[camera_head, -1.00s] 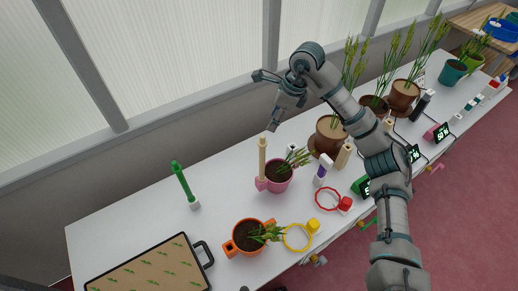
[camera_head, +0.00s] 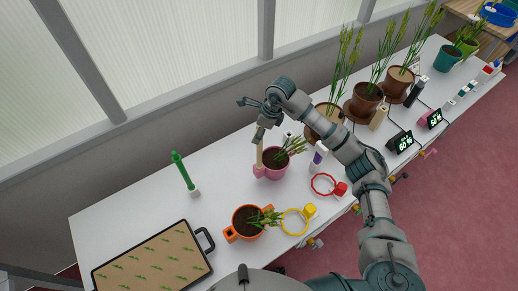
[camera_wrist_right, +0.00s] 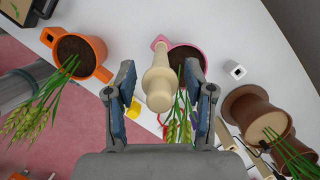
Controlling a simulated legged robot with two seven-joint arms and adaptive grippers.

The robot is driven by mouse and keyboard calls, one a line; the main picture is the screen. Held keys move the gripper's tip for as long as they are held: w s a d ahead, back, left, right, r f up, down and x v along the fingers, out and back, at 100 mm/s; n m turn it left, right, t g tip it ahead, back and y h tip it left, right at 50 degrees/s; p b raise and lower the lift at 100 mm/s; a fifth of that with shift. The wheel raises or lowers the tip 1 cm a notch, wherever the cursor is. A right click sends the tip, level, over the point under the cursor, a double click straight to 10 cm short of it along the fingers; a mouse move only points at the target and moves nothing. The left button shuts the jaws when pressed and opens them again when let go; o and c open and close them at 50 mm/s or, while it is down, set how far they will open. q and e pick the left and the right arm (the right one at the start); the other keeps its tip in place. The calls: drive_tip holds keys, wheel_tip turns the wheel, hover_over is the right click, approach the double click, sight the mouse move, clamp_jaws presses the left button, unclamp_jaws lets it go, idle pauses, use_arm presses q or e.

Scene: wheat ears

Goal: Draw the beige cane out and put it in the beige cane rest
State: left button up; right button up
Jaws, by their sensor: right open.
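The beige cane (camera_head: 259,157) stands upright in a pink sleeve (camera_head: 259,171) on the side of the pink pot (camera_head: 275,173). My right gripper (camera_head: 262,133) is at the cane's top, pointing down. In the right wrist view the knobbed end of the cane (camera_wrist_right: 159,88) lies between the two open, dark-padded fingers, with a gap on both sides. A small white socket block (camera_wrist_right: 235,70) stands beyond the pink pot; I cannot tell whether it is the beige cane rest. My left gripper is not in view.
A green cane (camera_head: 183,172) stands in a white base to the left. An orange pot (camera_head: 246,222), a yellow ring (camera_head: 294,222) and a red ring (camera_head: 323,184) are nearby. Brown pots (camera_head: 366,98) with wheat stand at the right. The table between the green cane and pink pot is clear.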

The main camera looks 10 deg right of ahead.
drive_tip(key=x, duration=0.3)
drive_tip(key=shift+d, duration=0.2)
drive_tip(key=shift+c, duration=1.2)
clamp_jaws()
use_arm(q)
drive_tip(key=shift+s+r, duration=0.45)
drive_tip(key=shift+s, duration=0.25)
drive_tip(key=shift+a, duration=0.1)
use_arm(e)
drive_tip(key=shift+a, duration=0.1)
use_arm(q)
drive_tip(key=shift+p, duration=0.3)
use_arm(e)
drive_tip(key=shift+r, duration=0.15)
